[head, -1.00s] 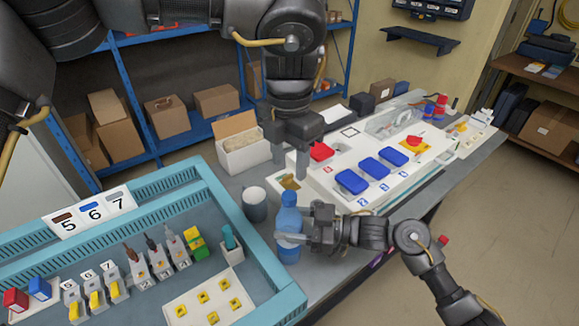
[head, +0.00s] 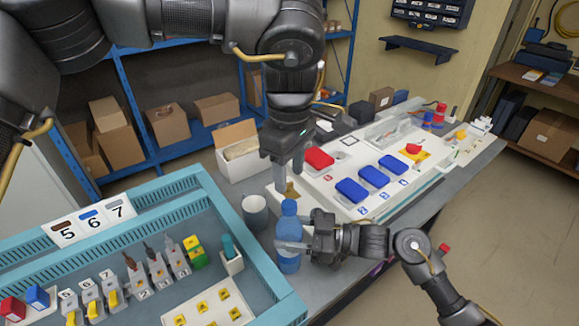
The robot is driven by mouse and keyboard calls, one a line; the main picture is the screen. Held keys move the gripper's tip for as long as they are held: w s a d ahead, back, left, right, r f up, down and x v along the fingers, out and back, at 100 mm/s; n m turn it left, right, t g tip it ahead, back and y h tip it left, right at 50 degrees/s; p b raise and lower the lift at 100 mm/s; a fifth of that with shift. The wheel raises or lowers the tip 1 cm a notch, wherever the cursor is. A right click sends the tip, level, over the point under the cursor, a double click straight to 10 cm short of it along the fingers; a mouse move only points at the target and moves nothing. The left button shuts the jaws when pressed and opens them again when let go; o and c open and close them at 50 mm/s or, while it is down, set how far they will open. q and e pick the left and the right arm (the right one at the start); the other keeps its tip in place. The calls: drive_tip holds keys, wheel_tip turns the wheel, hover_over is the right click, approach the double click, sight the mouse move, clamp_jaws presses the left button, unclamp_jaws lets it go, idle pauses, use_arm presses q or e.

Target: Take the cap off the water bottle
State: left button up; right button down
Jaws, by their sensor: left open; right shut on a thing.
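The blue water bottle (head: 288,228) stands upright on the grey table, to the right of the teal-framed tray. Its cap (head: 289,207) is on its top. My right gripper (head: 288,246) comes in from the right and is shut on the bottle's body. My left gripper (head: 289,178) points downward, open, a little above the cap, with nothing between its fingers. The bottle's lower side is partly hidden by the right gripper's fingers.
A grey cup (head: 255,212) stands close to the left of the bottle. The teal tray (head: 255,262) holds sockets and tools. A white panel with red and blue boxes (head: 352,190) lies behind and to the right. An open carton (head: 240,153) stands behind the cup.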

sight(289, 203)
use_arm(q)
wheel_tip(289, 203, down, 8)
drive_tip(key=shift+r, duration=0.2)
idle(0.3)
